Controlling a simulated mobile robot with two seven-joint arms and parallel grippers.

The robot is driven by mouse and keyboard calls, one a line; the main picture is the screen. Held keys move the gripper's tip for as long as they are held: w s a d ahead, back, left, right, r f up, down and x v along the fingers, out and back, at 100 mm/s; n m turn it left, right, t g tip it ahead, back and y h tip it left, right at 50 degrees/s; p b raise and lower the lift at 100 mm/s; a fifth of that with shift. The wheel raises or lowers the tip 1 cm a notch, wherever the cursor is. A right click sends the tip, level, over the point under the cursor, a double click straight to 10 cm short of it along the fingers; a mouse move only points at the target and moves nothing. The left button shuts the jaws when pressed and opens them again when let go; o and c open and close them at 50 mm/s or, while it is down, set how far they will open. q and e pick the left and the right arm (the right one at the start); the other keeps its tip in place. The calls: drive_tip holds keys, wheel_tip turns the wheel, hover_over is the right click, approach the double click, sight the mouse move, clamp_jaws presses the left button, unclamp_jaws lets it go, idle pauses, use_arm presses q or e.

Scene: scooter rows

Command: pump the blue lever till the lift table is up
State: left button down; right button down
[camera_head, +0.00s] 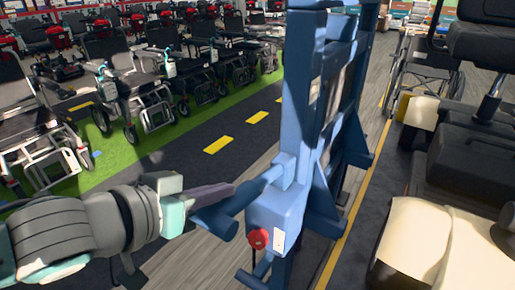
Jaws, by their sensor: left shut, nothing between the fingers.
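A tall blue lift frame (298,110) stands right of centre, with uprights and braced feet. The blue lever (238,203) sticks out from its lower part toward the left and slopes down to a thick end. The lift table's platform cannot be made out. My right gripper is not in view.
Rows of wheelchairs and mobility scooters (130,85) stand on a green strip (110,160) at the left. The dark lane with yellow dashes (218,145) between is clear.

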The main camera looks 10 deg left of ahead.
use_arm(q)
drive_tip(key=shift+s+f+t+b, duration=0.15)
drive_tip(key=shift+f+b, duration=0.3)
drive_tip(key=shift+b, duration=0.2)
drive_tip(key=shift+s+f+t+b, duration=0.15)
drive_tip(key=shift+f+b, duration=0.25)
drive_tip(key=shift+b, duration=0.2)
wheel_tip(320, 180, down, 11)
drive_tip(key=t+h+b, duration=0.2)
drive_tip(key=t+b, duration=0.3)
drive_tip(key=b, duration=1.5)
drive_tip(key=shift+s+a+f+h, duration=0.15)
drive_tip(key=shift+s+a+h, duration=0.15)
drive_tip(key=shift+s, duration=0.05)
drive_tip(key=shift+f, duration=0.1)
